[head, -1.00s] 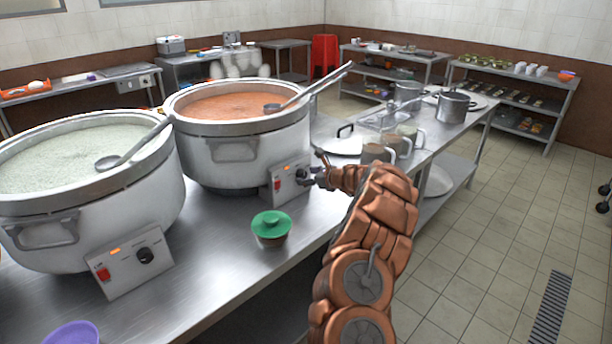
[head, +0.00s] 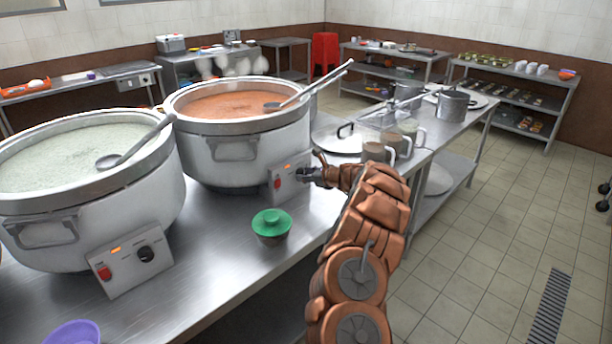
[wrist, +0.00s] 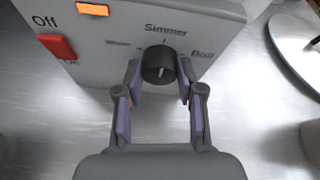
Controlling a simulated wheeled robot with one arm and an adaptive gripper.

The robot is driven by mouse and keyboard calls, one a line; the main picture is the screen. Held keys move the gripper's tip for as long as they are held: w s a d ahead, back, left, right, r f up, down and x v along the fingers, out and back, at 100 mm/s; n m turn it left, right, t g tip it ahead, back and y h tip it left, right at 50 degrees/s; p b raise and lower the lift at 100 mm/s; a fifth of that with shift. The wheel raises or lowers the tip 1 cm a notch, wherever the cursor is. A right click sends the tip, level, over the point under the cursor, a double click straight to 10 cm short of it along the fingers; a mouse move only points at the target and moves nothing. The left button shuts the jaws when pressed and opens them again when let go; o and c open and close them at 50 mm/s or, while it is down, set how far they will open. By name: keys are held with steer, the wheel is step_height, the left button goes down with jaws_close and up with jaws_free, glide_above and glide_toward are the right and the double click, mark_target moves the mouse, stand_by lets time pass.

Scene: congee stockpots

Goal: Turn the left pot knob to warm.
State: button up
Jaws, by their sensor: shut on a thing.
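The left pot (head: 95,215) holds pale congee. Its control box carries a dark knob (head: 146,254), a red switch and a lit orange lamp; nothing touches this knob. The right pot (head: 245,160) holds orange-red congee. My gripper (head: 303,176) is at the right pot's control box (head: 281,180). In the wrist view, my gripper (wrist: 159,66) is shut on the right pot's black knob (wrist: 160,60), one finger on each side. Labels beside this knob read Warm, Simmer and Boil. A short white mark shows on the knob's face; its exact setting is unclear.
A green-lidded bowl (head: 271,225) stands on the steel counter (head: 215,270) in front of the pots. A purple bowl (head: 73,334) is at the near left. Mugs (head: 378,153) and a flat lid (head: 340,140) are behind my arm.

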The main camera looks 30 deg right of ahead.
steer(key=c, duration=0.3)
